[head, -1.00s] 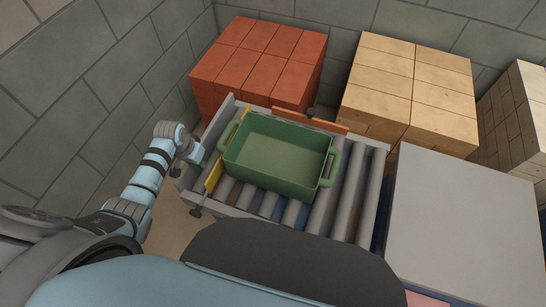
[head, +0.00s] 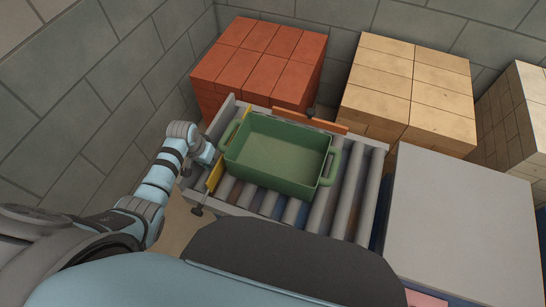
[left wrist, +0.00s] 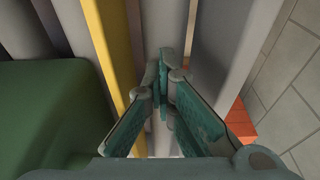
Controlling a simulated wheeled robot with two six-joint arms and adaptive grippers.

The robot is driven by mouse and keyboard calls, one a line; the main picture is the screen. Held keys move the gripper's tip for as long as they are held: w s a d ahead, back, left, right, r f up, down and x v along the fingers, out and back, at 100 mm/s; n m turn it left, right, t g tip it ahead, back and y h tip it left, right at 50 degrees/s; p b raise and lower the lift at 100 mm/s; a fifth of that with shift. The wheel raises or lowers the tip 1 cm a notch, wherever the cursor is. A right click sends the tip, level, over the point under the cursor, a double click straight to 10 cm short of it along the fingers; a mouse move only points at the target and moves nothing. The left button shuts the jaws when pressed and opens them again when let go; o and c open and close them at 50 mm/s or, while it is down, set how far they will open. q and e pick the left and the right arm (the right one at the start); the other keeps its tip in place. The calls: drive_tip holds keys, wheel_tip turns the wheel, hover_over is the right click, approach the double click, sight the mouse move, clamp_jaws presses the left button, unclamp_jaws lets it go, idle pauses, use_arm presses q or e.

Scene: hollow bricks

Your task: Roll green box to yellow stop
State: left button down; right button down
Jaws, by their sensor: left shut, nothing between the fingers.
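The green box (head: 277,157), an open tray with a handle at each end, sits upright on the roller conveyor (head: 345,205). The yellow stop (head: 215,177) is a bar at the conveyor's left end, close beside the box; I cannot tell whether they touch. My left gripper (head: 214,158) is at that left end, by the yellow stop. In the left wrist view the fingers of my left gripper (left wrist: 163,75) are shut and empty. The yellow stop (left wrist: 108,45) runs left of them, with the green box (left wrist: 55,115) further left. My right gripper is not in view.
An orange bar (head: 318,121) lies along the conveyor's far side. Stacks of red bricks (head: 262,60) and tan bricks (head: 410,85) stand behind. A grey flat-topped surface (head: 462,215) is at the right. Block walls close in behind and left.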

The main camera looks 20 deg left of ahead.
use_arm(q)
drive_tip(key=shift+w+d, duration=0.15)
drive_tip(key=shift+d, duration=0.35)
drive_tip(key=shift+w+d, duration=0.2)
drive_tip(key=shift+s+a+p, duration=0.25)
drive_tip(key=shift+a+p, duration=0.1)
drive_tip(key=shift+a, duration=0.3)
drive_tip(key=w+v, duration=0.1)
drive_tip(key=v, duration=0.6)
drive_tip(key=shift+w+r+p, duration=0.3)
drive_tip(key=shift+r+p, duration=0.05)
drive_tip(key=shift+r, duration=0.15)
